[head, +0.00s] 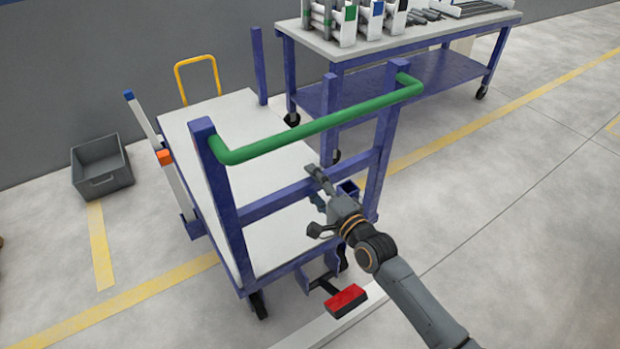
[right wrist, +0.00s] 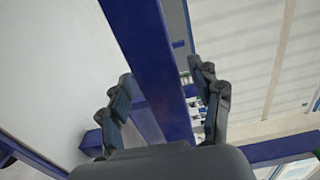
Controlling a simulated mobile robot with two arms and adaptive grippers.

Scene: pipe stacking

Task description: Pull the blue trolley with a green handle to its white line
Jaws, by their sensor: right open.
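The blue trolley (head: 222,205) has a pale deck (head: 225,115) and a green handle (head: 320,124) across the top of its near frame. A white line (head: 330,322) runs along the floor beside its near end, close to the red pedal (head: 346,301). My right gripper (head: 318,190) is open at the trolley's lower blue crossbar, below the green handle and left of the right upright. In the right wrist view a blue bar (right wrist: 150,60) passes between the spread fingers of this gripper (right wrist: 168,88). I cannot tell whether they touch it. My left gripper is out of view.
A blue workbench (head: 420,82) with several racks and parts stands behind the trolley at the right. A grey bin (head: 102,166) sits on the floor at the left. Yellow floor lines cross the area. The floor at the right front is clear.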

